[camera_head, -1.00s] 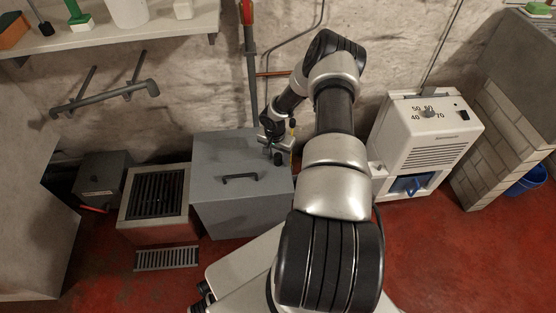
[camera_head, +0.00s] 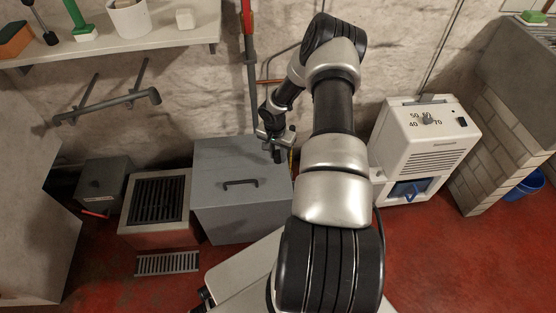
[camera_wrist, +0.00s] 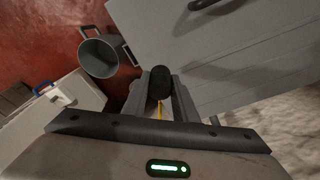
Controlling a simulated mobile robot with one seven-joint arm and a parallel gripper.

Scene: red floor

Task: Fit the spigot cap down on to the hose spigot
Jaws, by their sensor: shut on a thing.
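My gripper (camera_wrist: 160,100) is shut on a dark, rounded cylinder, which I take to be the spigot cap (camera_wrist: 161,79). Its round black end shows between the two grey fingers in the wrist view. In the head view my gripper (camera_head: 276,148) is beside the wall end of the grey chest, with the dark piece (camera_head: 277,156) pointing down. A thin yellow strip (camera_wrist: 159,110) shows between the fingers; I cannot tell what it is. I cannot make out the hose spigot in either view; my arm hides part of the wall and floor.
The grey chest (camera_head: 237,205) has a handle on its lid. A grey bucket (camera_wrist: 98,56) stands on the red floor beside it in the wrist view. A white dehumidifier (camera_head: 425,150) is to the right. A copper pipe (camera_head: 270,81) runs along the wall. A shelf (camera_head: 130,45) is upper left.

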